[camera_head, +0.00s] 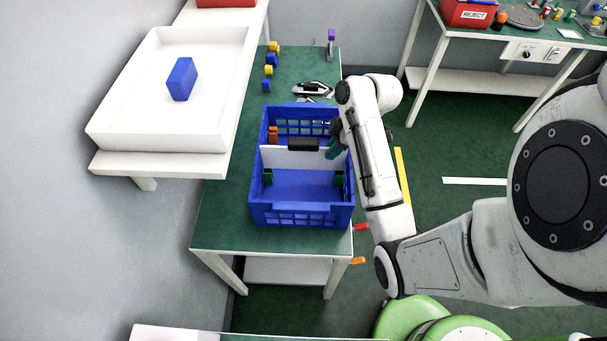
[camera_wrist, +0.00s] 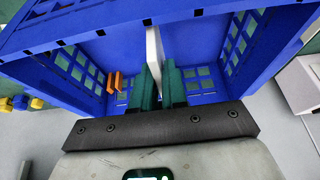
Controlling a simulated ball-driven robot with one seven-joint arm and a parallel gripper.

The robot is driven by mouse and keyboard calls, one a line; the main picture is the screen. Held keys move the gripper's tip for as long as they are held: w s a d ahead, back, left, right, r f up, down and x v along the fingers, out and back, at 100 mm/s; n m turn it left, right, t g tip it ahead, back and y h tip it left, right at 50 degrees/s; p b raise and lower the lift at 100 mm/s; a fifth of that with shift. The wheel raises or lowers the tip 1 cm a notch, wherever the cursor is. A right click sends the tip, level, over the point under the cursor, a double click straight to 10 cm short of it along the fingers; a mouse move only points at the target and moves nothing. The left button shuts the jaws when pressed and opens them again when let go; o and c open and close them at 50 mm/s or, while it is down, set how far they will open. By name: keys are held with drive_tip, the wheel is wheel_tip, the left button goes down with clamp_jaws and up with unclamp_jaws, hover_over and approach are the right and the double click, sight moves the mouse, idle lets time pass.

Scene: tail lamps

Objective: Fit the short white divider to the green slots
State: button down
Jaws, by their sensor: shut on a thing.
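The white divider (camera_head: 285,160) stands upright across the inside of the blue crate (camera_head: 300,215) in the head view, between the orange slots and the green slots. Its edge (camera_wrist: 153,48) shows between my green fingers in the wrist view. My gripper (camera_head: 333,148) is shut on the divider near its right end. The fingers also show in the wrist view (camera_wrist: 158,86). A left green slot (camera_head: 267,177) and a right green slot (camera_head: 340,179) sit on the crate's side walls, nearer the front than the divider. Whether the divider touches the crate floor cannot be told.
Orange slots (camera_head: 273,134) are on the crate's left wall, farther back. The crate stands on a green-topped table (camera_head: 225,215). A white tray (camera_head: 120,125) with a blue block (camera_head: 182,79) is at left. Yellow and blue parts (camera_head: 270,62) lie behind the crate.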

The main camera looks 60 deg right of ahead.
sight(331, 163)
drive_tip(key=shift+f, duration=0.45)
drive_tip(key=shift+p, duration=0.35)
idle(0.9)
drive_tip(key=shift+f, duration=0.2)
drive_tip(key=shift+f+b, duration=0.9)
drive_tip(key=shift+f, duration=0.65)
drive_tip(key=shift+f+b, duration=0.55)
drive_tip(key=shift+f, duration=0.35)
drive_tip(key=shift+p, duration=0.55)
